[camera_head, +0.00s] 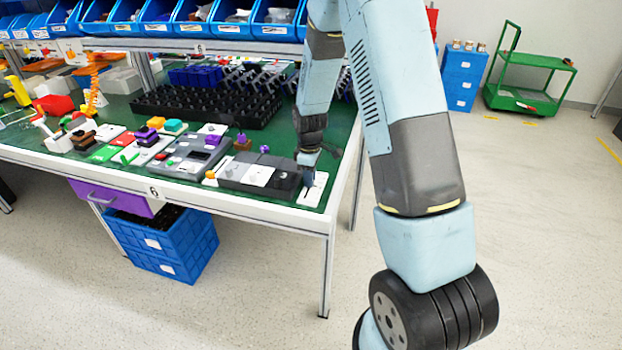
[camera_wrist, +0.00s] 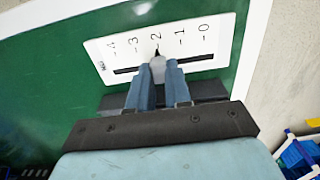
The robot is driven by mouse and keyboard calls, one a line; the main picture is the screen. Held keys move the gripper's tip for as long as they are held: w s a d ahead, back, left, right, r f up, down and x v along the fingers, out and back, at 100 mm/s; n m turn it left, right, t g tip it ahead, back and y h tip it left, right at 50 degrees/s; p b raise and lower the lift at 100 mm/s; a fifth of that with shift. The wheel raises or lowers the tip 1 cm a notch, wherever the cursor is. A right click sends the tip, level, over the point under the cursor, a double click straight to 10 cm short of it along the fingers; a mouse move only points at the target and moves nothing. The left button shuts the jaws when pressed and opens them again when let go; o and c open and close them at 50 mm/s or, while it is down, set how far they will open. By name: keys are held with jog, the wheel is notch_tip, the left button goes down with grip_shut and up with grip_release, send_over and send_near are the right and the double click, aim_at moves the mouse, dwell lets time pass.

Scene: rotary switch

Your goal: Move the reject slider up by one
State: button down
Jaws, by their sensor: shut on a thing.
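The slider panel (camera_wrist: 207,42) is a white plate with a black slot and a scale from 4 at the left to 0 at the right in the wrist view. The slider's grey knob (camera_wrist: 158,68) has a dark pointer at the 2 mark. My gripper (camera_wrist: 160,72) is shut on this knob, with one blue-grey finger on each side. The fingers hide part of the slot. In the head view, my gripper (camera_head: 307,180) is at the white panel (camera_head: 313,193) near the table's right front corner, and the knob is hidden.
The green table (camera_head: 262,208) carries several control boxes left of the panel, including a dark grey box (camera_head: 262,176) close beside my gripper. A black grid tray (camera_head: 205,106) lies behind. Blue bins (camera_head: 232,20) line the shelf above.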

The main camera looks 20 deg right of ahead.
jog(key=c, duration=1)
grip_release()
jog(key=shift+c, duration=0.2)
notch_tip(320, 180, up, 14)
jog(key=shift+f, duration=0.15)
jog(key=s+d+r+m+t, duration=0.25)
jog(key=s+r+m, duration=0.25)
jog(key=s+r, duration=0.95)
jog(key=s+r+m+t, duration=0.1)
jog(key=s+r+m, duration=0.2)
jog(key=s, duration=0.5)
jog(key=s+r+m+t, duration=0.2)
jog(key=s+r+m, duration=0.1)
jog(key=s, duration=0.5)
jog(key=shift+d+r+m, duration=0.15)
jog(key=shift+r+m, duration=0.15)
jog(key=shift+r, duration=0.1)
